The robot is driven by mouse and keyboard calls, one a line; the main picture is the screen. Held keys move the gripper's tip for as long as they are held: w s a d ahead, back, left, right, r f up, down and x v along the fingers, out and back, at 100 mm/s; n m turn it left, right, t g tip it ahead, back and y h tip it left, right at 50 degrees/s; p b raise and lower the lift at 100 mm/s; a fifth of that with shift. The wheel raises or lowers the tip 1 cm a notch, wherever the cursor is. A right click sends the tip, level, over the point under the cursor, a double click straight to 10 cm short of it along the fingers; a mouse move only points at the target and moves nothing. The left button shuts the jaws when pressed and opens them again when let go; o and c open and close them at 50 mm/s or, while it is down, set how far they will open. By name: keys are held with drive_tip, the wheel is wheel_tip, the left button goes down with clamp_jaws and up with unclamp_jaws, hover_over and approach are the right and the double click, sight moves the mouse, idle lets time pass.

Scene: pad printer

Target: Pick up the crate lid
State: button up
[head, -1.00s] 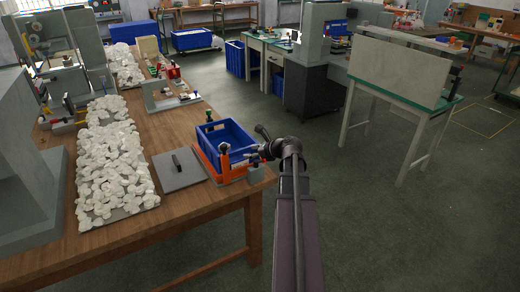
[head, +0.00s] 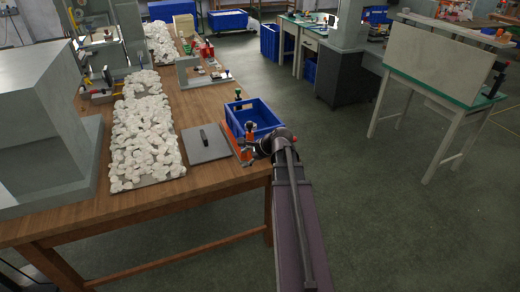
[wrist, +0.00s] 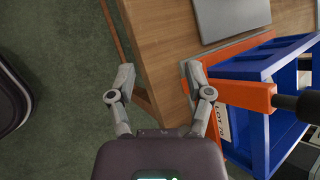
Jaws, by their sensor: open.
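The crate lid is a flat grey square plate (head: 199,151) with a dark bar handle on top. It lies flat on the wooden table, left of the blue crate (head: 262,113). In the wrist view part of the lid (wrist: 228,16) shows at the top, cut off by the frame edge. My gripper (wrist: 159,76) is open and empty over the table's edge, with its right finger close to the orange frame by the crate. The lid is apart from the fingers. In the head view my arm mostly hides the gripper.
The orange frame (wrist: 245,95) with upright parts stands beside the crate near the table's corner. A long bed of white pieces (head: 150,140) lies left of the lid, with a grey machine (head: 50,125) beyond it. Open floor lies to the right.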

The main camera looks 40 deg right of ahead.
drive_tip(key=s+a+f+n+g+h, duration=0.1)
drive_tip(key=s+a+f+n+g, duration=0.1)
drive_tip(key=a+n, duration=0.5)
drive_tip(key=s+a+f+n+g+h, duration=0.1)
drive_tip(key=s+a+n+g+h, duration=0.1)
drive_tip(key=a+n, duration=0.5)
drive_tip(key=s+a+f+n+g+h, duration=0.1)
drive_tip(key=s+a+n+g, duration=0.3)
drive_tip(key=a, duration=0.7)
drive_tip(key=shift+s+a+f+n+h, duration=0.3)
drive_tip(key=shift+s+f+n, duration=0.65)
drive_tip(key=shift+n, duration=1.05)
drive_tip(key=shift+r, duration=0.1)
drive_tip(key=shift+c, duration=0.6)
